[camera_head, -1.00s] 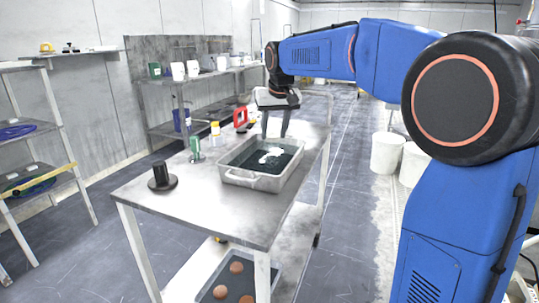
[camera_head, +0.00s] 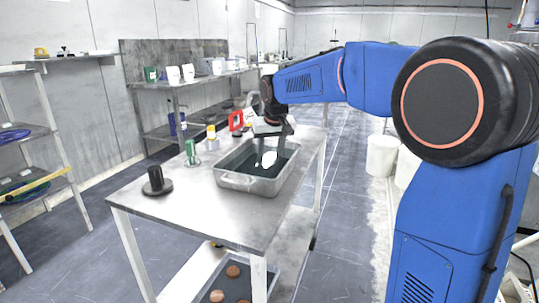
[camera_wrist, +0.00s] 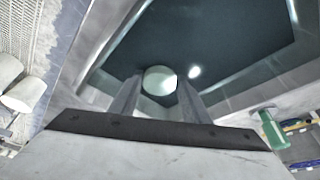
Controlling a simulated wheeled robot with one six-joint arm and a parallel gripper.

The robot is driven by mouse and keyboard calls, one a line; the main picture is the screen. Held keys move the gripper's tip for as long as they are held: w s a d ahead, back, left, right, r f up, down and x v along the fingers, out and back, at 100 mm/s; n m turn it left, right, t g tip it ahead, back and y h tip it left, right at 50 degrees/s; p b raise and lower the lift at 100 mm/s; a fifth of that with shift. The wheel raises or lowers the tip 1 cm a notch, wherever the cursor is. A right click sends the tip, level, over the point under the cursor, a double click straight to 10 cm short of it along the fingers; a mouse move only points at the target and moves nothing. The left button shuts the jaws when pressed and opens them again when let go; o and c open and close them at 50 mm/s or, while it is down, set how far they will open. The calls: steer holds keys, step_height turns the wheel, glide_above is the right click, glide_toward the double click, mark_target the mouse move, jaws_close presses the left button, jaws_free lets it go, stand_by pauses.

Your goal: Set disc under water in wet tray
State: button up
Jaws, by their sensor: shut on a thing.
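The wet tray (camera_head: 248,185) is a grey rectangular tub with dark water in it, on the metal table; its inside also shows in the wrist view (camera_wrist: 225,40). My gripper (camera_head: 269,155) points down over the tray, its fingers reaching inside the rim. In the wrist view my gripper (camera_wrist: 157,92) is shut on a pale round disc (camera_wrist: 160,78) between the fingertips. A bright spot beside the disc looks like glare on the water. In the head view a white patch shows at the fingers; I cannot tell disc from glare there, nor whether the disc touches the water.
On the metal table (camera_head: 170,212), a black knobbed piece (camera_head: 156,182) stands at the near left. A green bottle (camera_head: 191,152), a yellow-capped container (camera_head: 211,138) and a red-framed item (camera_head: 236,121) stand left of and behind the tray. A lower tray (camera_head: 262,277) holds brown discs.

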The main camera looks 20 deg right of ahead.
steer(key=o, duration=1.3)
steer(key=v, duration=1.2)
steer(key=s+d+f, duration=0.2)
steer(key=s+f, duration=0.2)
steer(key=s, duration=0.6)
steer(key=s+d+f, duration=0.3)
steer(key=s, duration=0.7)
steer(key=s+d+f, duration=0.1)
steer(key=s+f, duration=1.4)
steer(key=s, duration=0.3)
steer(key=shift+d+t, duration=0.3)
steer(key=shift+d, duration=0.1)
steer(key=shift+r, duration=0.1)
